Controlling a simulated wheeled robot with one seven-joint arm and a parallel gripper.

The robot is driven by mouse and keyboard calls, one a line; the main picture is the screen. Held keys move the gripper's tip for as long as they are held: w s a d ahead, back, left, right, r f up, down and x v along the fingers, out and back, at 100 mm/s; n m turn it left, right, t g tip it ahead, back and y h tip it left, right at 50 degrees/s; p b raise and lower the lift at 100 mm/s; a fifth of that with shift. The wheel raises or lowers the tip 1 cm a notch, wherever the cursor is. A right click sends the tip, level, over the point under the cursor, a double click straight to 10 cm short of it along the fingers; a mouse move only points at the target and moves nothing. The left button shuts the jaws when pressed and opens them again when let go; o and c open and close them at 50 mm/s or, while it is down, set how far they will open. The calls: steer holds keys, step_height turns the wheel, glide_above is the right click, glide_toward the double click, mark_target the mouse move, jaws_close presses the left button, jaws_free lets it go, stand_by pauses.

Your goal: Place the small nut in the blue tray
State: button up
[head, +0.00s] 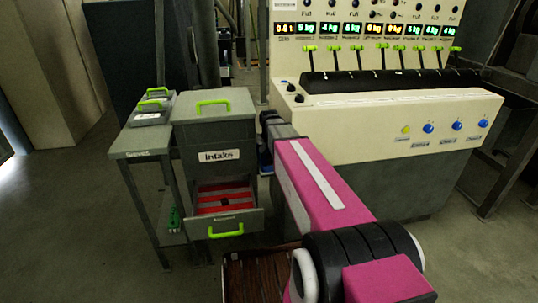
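I cannot make out a small nut anywhere in the head view. No blue tray shows clearly; a small dark blue patch (265,160) shows between the grey cabinet and my arm, too small to identify. My pink arm reaches from the bottom right up to the right side of the cabinet. Its far end is dark and partly hidden, and my gripper's fingers are not visible.
A grey cabinet (216,130) labelled "Intake" has its lower drawer (240,224) pulled open, with red inside. A side table (140,142) with green-handled boxes stands at left. A cream control console (400,115) with levers and displays stands at right. Floor at left is clear.

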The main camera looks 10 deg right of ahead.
mark_target(269, 155)
steer(key=shift+r, duration=0.1)
step_height(269, 155, up, 12)
stand_by(0.7)
